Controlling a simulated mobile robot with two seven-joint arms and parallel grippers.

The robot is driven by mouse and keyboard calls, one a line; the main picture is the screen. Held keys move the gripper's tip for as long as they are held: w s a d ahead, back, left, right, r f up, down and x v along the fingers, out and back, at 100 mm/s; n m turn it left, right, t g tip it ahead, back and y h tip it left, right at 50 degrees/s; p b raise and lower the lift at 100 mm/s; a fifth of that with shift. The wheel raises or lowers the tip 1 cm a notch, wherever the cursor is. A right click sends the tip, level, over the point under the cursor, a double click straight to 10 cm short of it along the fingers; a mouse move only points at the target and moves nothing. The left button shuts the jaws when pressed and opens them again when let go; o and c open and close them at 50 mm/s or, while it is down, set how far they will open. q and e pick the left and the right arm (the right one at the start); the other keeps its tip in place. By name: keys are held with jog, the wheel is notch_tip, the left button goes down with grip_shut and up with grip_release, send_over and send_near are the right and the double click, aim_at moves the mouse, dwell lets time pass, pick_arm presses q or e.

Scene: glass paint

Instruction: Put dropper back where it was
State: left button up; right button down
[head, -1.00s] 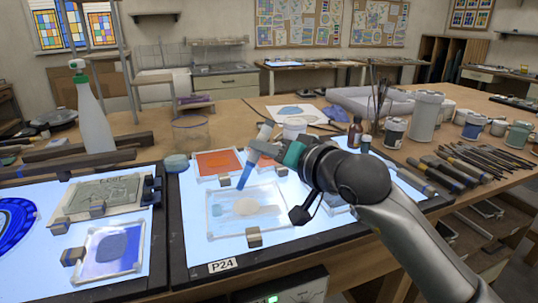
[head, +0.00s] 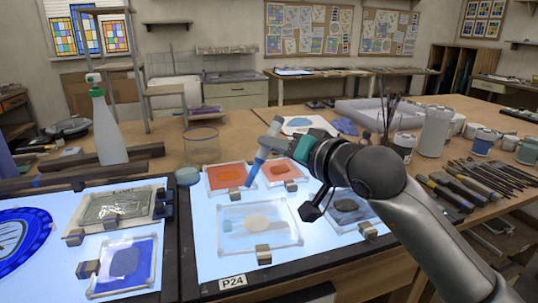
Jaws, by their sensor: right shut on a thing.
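My right gripper (head: 275,143) is shut on the dropper (head: 262,155), which has a pale upper part and a blue lower part. The dropper is tilted, its tip pointing down and left, above the lit panel (head: 205,262) marked P24. Its tip shows in front of the orange glass tile (head: 222,179), close to the top edge of the clear tile (head: 232,212) with a beige round patch. I cannot tell the tip's exact height. The gripper's fingers are partly hidden by its wrist. My left gripper is not in view.
A clear glass beaker (head: 201,148) stands behind the panel. A white spray bottle (head: 106,128) stands at left. Jars (head: 434,132) and brushes (head: 490,178) crowd the right side. Metal blocks (head: 263,254) sit at tile edges. A second lit panel (head: 70,282) lies at left.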

notch_tip(320, 180, up, 8)
jog(key=p, duration=0.3)
jog(key=shift+f, duration=0.25)
jog(key=shift+f, duration=0.1)
